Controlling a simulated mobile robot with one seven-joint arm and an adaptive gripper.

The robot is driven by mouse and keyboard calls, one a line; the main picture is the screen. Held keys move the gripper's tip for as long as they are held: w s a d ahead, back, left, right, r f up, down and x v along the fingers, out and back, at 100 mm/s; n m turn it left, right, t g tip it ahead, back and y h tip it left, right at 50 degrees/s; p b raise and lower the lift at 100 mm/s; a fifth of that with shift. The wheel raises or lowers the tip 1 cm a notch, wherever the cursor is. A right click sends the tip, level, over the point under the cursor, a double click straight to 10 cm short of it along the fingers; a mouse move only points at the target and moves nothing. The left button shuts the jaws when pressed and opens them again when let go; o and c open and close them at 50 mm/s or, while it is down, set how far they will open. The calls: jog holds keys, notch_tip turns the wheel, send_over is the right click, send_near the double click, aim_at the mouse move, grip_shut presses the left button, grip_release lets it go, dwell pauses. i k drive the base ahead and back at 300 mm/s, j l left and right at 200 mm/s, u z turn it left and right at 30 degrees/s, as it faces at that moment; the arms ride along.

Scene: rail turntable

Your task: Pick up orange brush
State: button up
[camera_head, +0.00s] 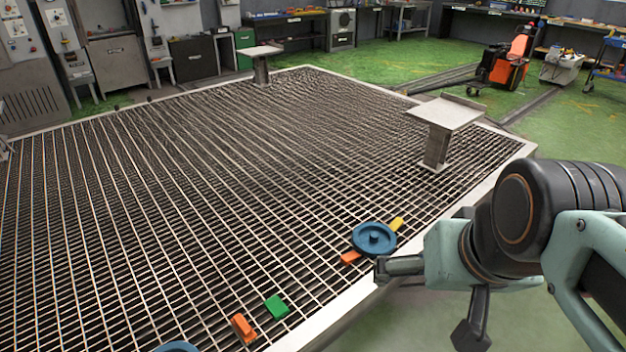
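An orange block-like piece with a raised top (243,328) lies on the metal grating near the bottom of the view; it may be the orange brush, but it is too small to be sure.
A green block (277,306) lies right of the lower orange piece. A yellow piece (397,224) touches or overlaps the disc. Another blue object (178,347) is cut off at the bottom. A pale pedestal (447,113) stands at the right; the grating's middle is clear.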

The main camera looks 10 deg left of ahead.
aim_at(245, 331)
jog(key=u, duration=1.15)
jog(key=z, duration=1.2)
jog(key=i+l, duration=0.1)
jog(key=i, duration=0.7)
jog(key=i+u, duration=0.15)
jog(key=u, duration=0.35)
jog(key=i+l+u, duration=0.1)
jog(key=u, duration=0.35)
